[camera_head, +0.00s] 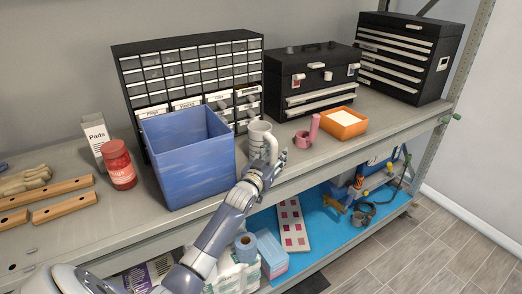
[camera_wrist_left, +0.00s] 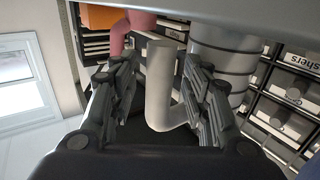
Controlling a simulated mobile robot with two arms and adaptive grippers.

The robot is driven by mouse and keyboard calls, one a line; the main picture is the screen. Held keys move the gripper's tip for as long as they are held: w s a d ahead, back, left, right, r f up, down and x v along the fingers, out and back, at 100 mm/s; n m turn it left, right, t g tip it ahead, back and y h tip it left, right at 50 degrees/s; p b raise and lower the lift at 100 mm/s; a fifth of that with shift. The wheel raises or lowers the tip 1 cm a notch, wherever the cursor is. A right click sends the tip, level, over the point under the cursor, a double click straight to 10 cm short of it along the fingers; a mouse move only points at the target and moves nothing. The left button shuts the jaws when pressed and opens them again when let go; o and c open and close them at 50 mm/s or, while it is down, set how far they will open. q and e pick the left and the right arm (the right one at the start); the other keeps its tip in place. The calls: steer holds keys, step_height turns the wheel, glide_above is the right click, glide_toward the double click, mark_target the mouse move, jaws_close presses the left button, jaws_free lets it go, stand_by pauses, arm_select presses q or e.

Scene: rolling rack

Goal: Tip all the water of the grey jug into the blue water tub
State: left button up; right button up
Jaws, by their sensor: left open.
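The grey jug (camera_head: 258,137) stands upright on the rack's top shelf, close to the right side of the blue water tub (camera_head: 189,165). The tub is a tall, open, square box; the water in the jug cannot be seen. My left gripper (camera_head: 273,167) is at the jug's handle, in front of and to the right of its body. In the left wrist view the open fingers of the gripper (camera_wrist_left: 161,78) lie on either side of the pale handle (camera_wrist_left: 160,85), apart from each other. The jug's body (camera_wrist_left: 222,60) is beyond the right finger. My right gripper is not in view.
A pink item (camera_head: 304,138) and an orange bin (camera_head: 343,123) stand right of the jug. A drawer cabinet (camera_head: 190,75) and a black toolbox (camera_head: 311,82) stand behind. A red jar (camera_head: 119,165) is left of the tub. Bare shelf lies at the front right.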

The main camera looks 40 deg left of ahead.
mark_target(274, 139)
arm_select(q)
steer(key=shift+w, duration=0.1)
jaws_close()
steer(key=shift+r, duration=0.1)
steer(key=shift+r, duration=0.1)
step_height(274, 139, up, 9)
steer(key=shift+r+b, duration=0.1)
steer(key=shift+b, duration=0.85)
steer(key=shift+r, duration=0.3)
